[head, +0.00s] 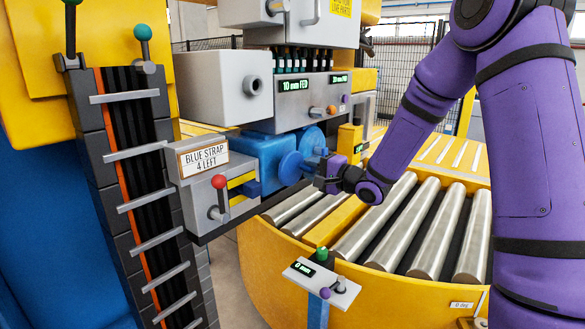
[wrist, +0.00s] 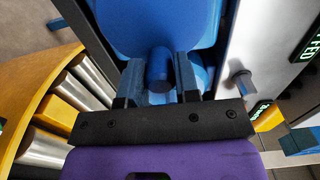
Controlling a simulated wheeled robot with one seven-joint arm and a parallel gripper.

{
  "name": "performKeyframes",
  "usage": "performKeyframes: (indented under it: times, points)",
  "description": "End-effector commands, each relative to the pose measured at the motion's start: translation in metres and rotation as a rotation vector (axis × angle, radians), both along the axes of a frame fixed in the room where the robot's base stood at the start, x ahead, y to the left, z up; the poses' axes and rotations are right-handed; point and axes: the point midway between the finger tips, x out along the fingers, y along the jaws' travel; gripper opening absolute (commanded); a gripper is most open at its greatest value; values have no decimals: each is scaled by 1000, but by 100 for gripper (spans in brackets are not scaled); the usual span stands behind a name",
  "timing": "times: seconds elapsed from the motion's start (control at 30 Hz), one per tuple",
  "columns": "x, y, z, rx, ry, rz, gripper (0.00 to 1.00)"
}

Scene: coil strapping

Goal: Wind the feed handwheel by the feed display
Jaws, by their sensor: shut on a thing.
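The blue feed handwheel (head: 290,168) stands on the side of a blue housing (head: 262,150) below the feed display (head: 295,86), which reads "10 mm FED". My gripper (head: 322,172) is at the wheel's right side. In the wrist view the handwheel (wrist: 125,30) fills the top middle, and its round blue grip (wrist: 158,62) sits between the two fingers of my gripper (wrist: 160,78). The fingers are shut on that grip. In the head view my gripper partly hides the grip.
Metal rollers (head: 375,225) in a curved yellow frame lie below my arm. A grey box labelled "BLUE STRAP 4 LEFT" (head: 203,157) with a red-knobbed lever (head: 219,182) is left of the wheel. A small panel (head: 322,283) stands in front.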

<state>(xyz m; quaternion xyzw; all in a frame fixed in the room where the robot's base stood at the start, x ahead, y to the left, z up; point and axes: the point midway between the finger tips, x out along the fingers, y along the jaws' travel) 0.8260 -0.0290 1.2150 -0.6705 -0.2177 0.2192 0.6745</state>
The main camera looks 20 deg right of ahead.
Motion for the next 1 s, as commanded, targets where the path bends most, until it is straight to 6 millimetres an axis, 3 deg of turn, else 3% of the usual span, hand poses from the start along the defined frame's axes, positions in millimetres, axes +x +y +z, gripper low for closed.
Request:
performKeyframes:
  times: [0.53, 1.0]
  points:
    - [0, 0, -1, 7, 6, 0, 6]
    - [-2, 2, -15, 339, 248, 0, 6]
